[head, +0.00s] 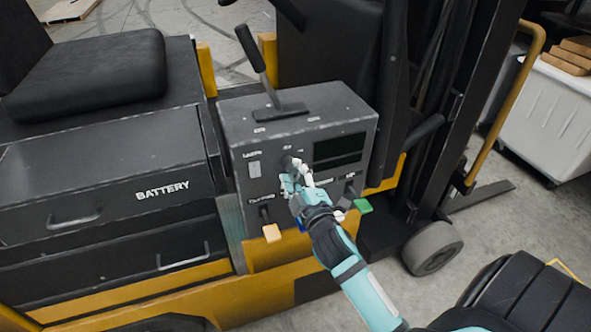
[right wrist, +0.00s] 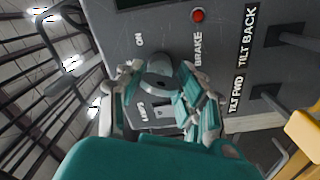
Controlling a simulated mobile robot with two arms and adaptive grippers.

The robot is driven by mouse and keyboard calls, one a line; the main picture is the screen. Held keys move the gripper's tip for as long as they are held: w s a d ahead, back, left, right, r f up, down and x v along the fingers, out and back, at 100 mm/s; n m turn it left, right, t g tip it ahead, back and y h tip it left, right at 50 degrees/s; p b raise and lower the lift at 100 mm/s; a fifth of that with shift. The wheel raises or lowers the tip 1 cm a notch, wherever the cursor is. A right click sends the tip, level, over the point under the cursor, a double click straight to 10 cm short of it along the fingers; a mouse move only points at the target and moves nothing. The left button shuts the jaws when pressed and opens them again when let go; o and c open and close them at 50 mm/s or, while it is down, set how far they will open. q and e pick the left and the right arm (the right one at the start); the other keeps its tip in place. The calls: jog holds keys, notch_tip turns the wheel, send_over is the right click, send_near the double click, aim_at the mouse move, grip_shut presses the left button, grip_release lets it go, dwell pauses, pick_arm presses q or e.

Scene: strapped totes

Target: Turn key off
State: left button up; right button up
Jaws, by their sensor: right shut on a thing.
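The key (head: 287,161) is a round dark knob on the front of the forklift's grey control box (head: 236,119). In the right wrist view the key (right wrist: 158,70) is a grey disc beside the label ON, and its pointing direction is hard to tell. My right gripper (head: 296,174) reaches the panel from the lower right. In the right wrist view my right gripper (right wrist: 158,88) has its fingers on both sides of the key and is shut on it. The fingers hide part of the knob and nearby labels. My left gripper is not in view.
A lever (head: 259,62) stands on top of the box. A light switch (head: 254,169) is left of the key and a dark display (head: 338,147) right. A red brake light (right wrist: 198,15) and tilt levers are close by. An orange-tipped lever (head: 271,232) sticks out below.

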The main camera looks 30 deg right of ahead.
jog(key=n+p, duration=0.1)
jog(key=n, duration=0.3)
jog(key=shift+n+p, duration=0.3)
jog(key=shift+n, duration=0.4)
jog(key=o, duration=1.2)
jog(key=v, duration=1.2)
jog(key=shift+f, duration=0.1)
